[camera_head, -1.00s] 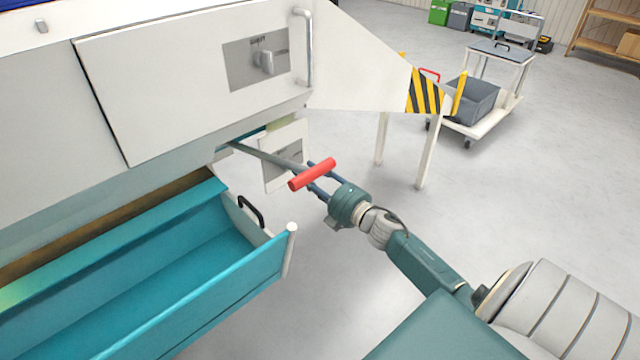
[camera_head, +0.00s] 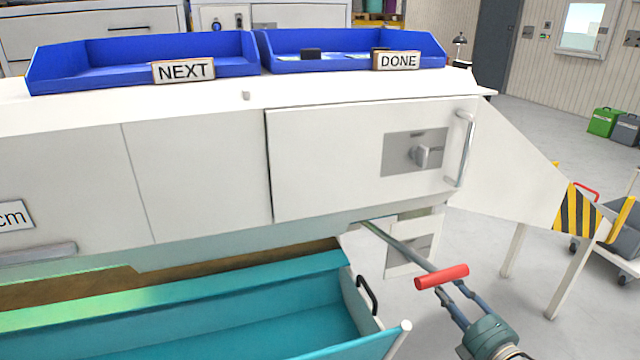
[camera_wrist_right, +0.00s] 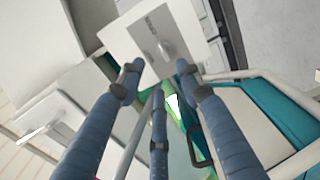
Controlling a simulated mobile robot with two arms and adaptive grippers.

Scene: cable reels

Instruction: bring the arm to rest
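My right gripper (camera_head: 455,288) is at the lower right of the head view, just below and to the right of a red handle (camera_head: 442,277) on a grey rod (camera_head: 400,247). The rod comes out from under the white machine (camera_head: 200,170). In the right wrist view the blue fingers of my right gripper (camera_wrist_right: 160,85) are spread apart with nothing between them. The red handle cannot be made out there. My left gripper is in neither view.
A teal open bin (camera_head: 180,302) with a black handle lies under the machine, left of my gripper. Blue trays labelled NEXT (camera_head: 140,55) and DONE (camera_head: 350,50) stand on top. Floor between is clear.

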